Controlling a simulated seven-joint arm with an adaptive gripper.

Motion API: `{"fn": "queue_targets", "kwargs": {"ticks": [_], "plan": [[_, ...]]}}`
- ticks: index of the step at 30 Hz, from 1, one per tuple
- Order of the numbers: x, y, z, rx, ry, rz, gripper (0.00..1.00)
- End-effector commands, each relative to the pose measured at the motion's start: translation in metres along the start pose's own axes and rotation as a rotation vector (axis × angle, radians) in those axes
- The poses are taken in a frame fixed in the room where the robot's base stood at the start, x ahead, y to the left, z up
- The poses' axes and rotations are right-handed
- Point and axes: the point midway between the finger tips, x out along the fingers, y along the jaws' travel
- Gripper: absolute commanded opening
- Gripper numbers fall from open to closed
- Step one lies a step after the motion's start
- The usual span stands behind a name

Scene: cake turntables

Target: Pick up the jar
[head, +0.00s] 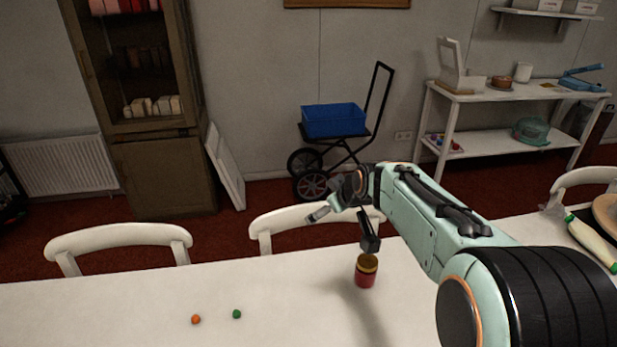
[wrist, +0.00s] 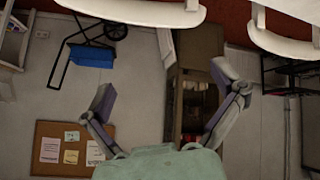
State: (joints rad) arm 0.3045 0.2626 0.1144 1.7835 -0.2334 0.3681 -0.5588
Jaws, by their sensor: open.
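The jar (head: 366,272) is small, with a red body and a dark yellow lid, and stands upright on the white table near its far edge in the head view. My gripper (head: 344,229) is above and slightly left of the jar, with its fingers spread apart and nothing between them. One fingertip hangs just above the jar's lid; whether it touches is hard to tell. In the wrist view my gripper (wrist: 163,85) has both fingers wide apart. The jar does not show in that view, which is turned toward the room.
An orange ball (head: 196,319) and a green ball (head: 237,314) lie on the white table (head: 120,310), left of the jar. White chairs (head: 118,237) stand along the far edge. A green-and-cream object (head: 592,243) lies at the right. The table's left part is mostly clear.

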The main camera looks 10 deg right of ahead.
Motion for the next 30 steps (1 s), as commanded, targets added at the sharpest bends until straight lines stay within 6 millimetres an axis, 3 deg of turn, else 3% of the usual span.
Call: {"fn": "queue_targets", "kwargs": {"ticks": [1, 3, 6, 9, 12, 16, 24, 30], "plan": [[0.031, 0.023, 0.017, 0.042, -0.012, 0.001, 0.94], [0.065, 0.046, 0.043, 0.104, -0.031, -0.002, 0.94], [0.102, 0.064, 0.092, 0.198, -0.085, -0.025, 0.94], [0.124, 0.068, 0.138, 0.274, -0.141, -0.052, 0.94], [0.133, 0.069, 0.167, 0.322, -0.175, -0.063, 0.94], [0.142, 0.073, 0.174, 0.334, -0.179, -0.057, 0.94], [0.183, 0.069, 0.180, 0.332, -0.179, -0.057, 0.94], [0.196, 0.068, 0.182, 0.332, -0.179, -0.056, 0.94]]}}
